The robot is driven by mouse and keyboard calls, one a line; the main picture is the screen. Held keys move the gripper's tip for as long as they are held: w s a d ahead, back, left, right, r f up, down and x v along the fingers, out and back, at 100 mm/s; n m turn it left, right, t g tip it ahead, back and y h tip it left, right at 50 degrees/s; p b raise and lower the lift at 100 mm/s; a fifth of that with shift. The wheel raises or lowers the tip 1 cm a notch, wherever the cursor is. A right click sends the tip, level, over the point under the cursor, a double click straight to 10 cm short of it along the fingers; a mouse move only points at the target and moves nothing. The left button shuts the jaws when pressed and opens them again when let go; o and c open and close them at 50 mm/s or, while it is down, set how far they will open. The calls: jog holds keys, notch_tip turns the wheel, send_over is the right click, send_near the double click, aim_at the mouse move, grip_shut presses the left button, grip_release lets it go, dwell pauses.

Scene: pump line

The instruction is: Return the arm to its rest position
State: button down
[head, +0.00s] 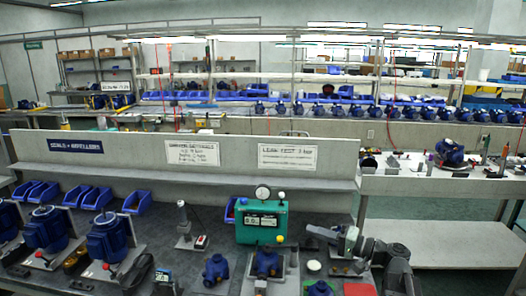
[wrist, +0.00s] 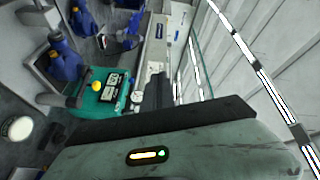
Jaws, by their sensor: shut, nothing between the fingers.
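My arm reaches in from the lower right of the head view. My gripper (head: 314,232) points left above the bench, just right of the green leak tester (head: 262,222), and is shut and empty. In the wrist view a dark narrow part that looks like the closed fingers (wrist: 157,92) shows ahead of my grey-green wrist housing. The tester (wrist: 98,100) lies left of it in that tilted view. I cannot tell the exact gap between gripper and tester.
A gauge (head: 262,193) stands up from the tester. A blue pump (head: 267,262) sits in a fixture in front of it, and a white round cap (head: 314,266) is below my gripper. Larger blue motors (head: 108,238) stand at left. A low back wall (head: 130,160) bounds the bench.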

jog(key=s+a+f+n+g+h, duration=0.1)
jog(key=s+a+f+g+h, duration=0.25)
jog(key=f, duration=0.55)
jog(key=s+a+f+n+g+h, duration=0.1)
jog(key=s+a+f+g+h, duration=0.25)
jog(key=f, duration=0.45)
jog(key=s+d+f+g+h, duration=0.2)
jog(key=s+d+f+h, duration=0.4)
jog(key=d+f+h, duration=0.15)
notch_tip(320, 180, down, 10)
jog(key=h+b, duration=0.1)
jog(key=b, duration=0.9)
notch_tip(320, 180, up, 15)
jog(key=p, duration=1.5)
jog(key=shift+d+r, duration=0.15)
jog(key=shift+r, duration=0.05)
jog(key=shift+w, duration=0.1)
